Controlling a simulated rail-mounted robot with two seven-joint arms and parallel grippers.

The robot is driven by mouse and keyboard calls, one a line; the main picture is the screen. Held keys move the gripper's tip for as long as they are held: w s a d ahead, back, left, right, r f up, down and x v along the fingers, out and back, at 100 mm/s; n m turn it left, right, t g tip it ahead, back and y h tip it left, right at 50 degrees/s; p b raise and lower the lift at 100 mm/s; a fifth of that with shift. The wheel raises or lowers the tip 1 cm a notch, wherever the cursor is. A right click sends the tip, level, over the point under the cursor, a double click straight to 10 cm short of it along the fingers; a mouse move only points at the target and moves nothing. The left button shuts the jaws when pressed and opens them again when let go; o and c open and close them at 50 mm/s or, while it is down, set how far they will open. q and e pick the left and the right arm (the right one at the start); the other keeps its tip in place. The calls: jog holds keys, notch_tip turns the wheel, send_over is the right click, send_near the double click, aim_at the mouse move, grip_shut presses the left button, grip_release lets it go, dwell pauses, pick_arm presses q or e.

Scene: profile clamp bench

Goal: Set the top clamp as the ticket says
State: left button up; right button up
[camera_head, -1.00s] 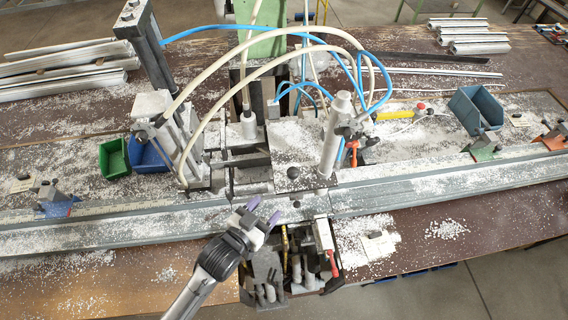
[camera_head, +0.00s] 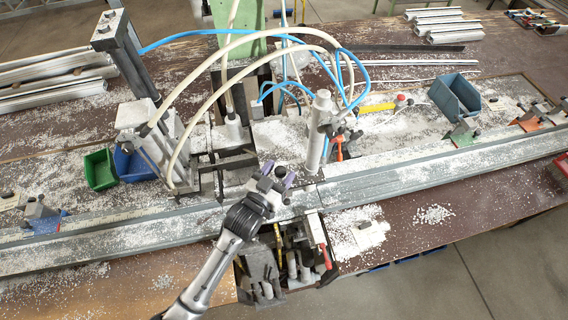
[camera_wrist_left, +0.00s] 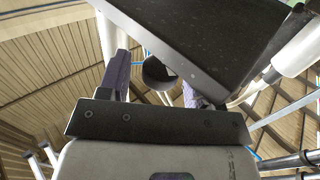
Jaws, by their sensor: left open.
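My left gripper (camera_head: 278,176) reaches in from below, with its purple fingertips at the front of the dark clamp block in the middle of the bench. It is open. In the left wrist view a round dark knob (camera_wrist_left: 157,72) lies between the purple fingers of the gripper (camera_wrist_left: 158,85), under a dark plate (camera_wrist_left: 195,40). I see a gap on at least one side; contact cannot be told. The upright silver cylinder (camera_head: 319,130) stands just right of the gripper. A pale card (camera_head: 369,235) lies at the front right; its writing is unreadable. My right gripper is out of view.
A long grey rail (camera_head: 120,232) crosses the bench. Pale hoses (camera_head: 205,95) and blue hoses arch above the clamp. A green bin (camera_head: 100,170) stands left and a blue-grey bin (camera_head: 455,97) right. A red-handled lever (camera_head: 326,256) is just right below the gripper. White chips litter the bench.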

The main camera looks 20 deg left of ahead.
pick_arm(q)
jog(key=shift+w+d, duration=0.25)
jog(key=shift+w, duration=1)
grip_shut()
